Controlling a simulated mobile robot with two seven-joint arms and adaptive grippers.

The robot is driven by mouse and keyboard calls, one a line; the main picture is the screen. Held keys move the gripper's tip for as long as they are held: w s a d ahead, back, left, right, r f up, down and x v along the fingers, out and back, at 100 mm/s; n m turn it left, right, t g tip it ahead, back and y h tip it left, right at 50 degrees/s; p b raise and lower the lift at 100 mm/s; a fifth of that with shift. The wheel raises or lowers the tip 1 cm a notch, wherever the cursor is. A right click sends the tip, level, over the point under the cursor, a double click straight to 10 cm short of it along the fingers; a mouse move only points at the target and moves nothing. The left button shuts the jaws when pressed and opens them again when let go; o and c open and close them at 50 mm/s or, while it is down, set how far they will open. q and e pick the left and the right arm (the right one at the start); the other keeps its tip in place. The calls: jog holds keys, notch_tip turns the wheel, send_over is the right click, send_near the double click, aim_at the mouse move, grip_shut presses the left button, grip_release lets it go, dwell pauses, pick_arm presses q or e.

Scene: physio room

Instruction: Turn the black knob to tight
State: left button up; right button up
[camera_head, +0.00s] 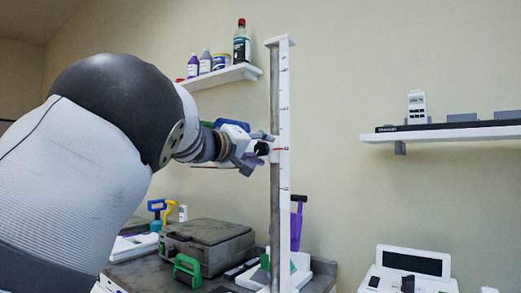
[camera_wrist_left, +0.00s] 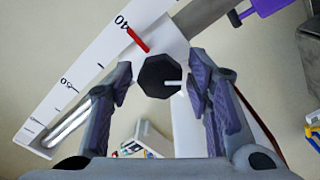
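The black knob (camera_wrist_left: 155,76) is eight-sided, with a short white mark at its right side in the left wrist view. It sits on a white slider on an upright post with a scale (camera_head: 284,100). In the head view the knob (camera_head: 263,148) shows at the post's left side, partly hidden by the gripper. My left gripper (camera_wrist_left: 160,84) is open, its two purple-padded fingers either side of the knob with gaps to both. It also shows in the head view (camera_head: 256,152). No "tight" wording is legible. My right gripper is not in view.
A red pointer (camera_wrist_left: 138,40) lies near the scale's 40. A shelf with bottles (camera_head: 222,76) is behind my arm, and another shelf (camera_head: 450,132) is at right. Below are a counter with a grey case (camera_head: 208,238) and a white device with a dark screen (camera_head: 412,263).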

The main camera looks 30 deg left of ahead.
pick_arm(q)
jog(key=c, duration=0.7)
